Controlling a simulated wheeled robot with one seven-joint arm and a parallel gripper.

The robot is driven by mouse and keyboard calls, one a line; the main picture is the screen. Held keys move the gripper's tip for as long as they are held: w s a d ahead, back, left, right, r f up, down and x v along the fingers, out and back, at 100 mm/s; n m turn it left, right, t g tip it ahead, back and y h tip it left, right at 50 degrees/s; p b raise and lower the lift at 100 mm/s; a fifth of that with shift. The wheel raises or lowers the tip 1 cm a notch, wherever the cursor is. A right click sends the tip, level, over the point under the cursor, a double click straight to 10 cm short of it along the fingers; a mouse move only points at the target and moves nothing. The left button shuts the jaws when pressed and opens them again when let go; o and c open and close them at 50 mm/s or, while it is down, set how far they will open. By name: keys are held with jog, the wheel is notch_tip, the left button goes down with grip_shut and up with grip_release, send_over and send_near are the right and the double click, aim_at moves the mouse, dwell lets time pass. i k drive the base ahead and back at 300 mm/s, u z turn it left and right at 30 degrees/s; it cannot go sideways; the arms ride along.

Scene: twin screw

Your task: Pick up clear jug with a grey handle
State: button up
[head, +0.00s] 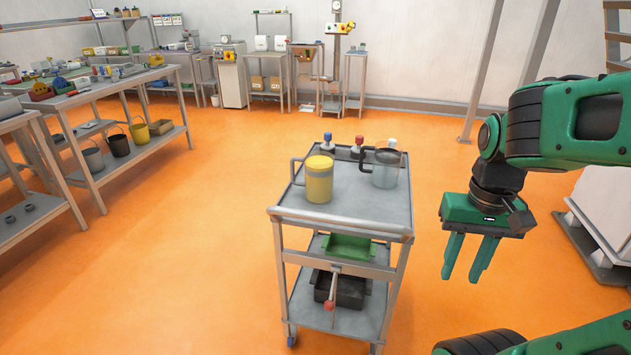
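The clear jug (386,169) stands upright on the top shelf of a grey cart (345,212), at its back right. Its dark grey handle (364,157) points left. My gripper (463,270) hangs to the right of the cart, apart from the jug and nearer to the camera. Its two green fingers point down, spread apart with nothing between them.
Several small knobbed items, one blue-topped (327,139), line the cart's back edge. A green tray (346,247) and black bin (343,290) sit below. Orange floor around the cart is clear.

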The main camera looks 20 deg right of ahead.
aim_at(318, 166)
jog(key=z, duration=0.1)
jog(key=i, duration=1)
jog(key=u, duration=0.1)
